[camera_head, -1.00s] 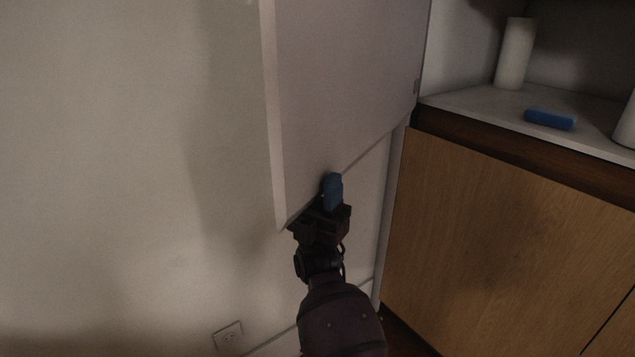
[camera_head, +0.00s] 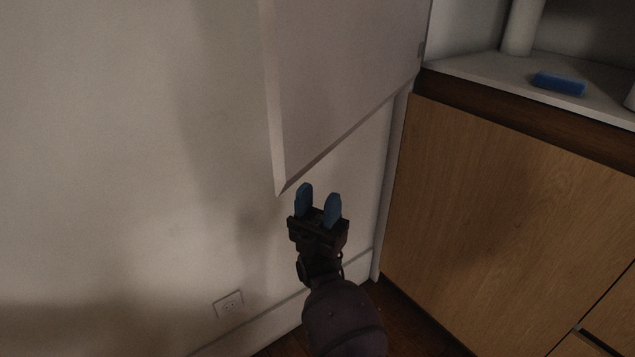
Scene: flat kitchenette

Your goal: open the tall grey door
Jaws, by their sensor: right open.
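The tall grey door (camera_head: 345,75) shows as a pale grey panel in the upper middle of the head view. It stands out at an angle from the wall, with its free edge at left and a hinge at its right side by the wooden cabinet. Its top is out of the picture. My right gripper (camera_head: 319,205) is open and empty, its two blue fingertips apart, just below the door's lower left corner in the picture. I see no contact with the door. My left gripper is not in view.
A wooden cabinet (camera_head: 500,220) with a pale counter (camera_head: 480,83) stands at right. A blue block (camera_head: 559,84) and a white roll (camera_head: 521,28) are on the counter. A bare wall (camera_head: 110,150) with an outlet (camera_head: 229,304) fills the left.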

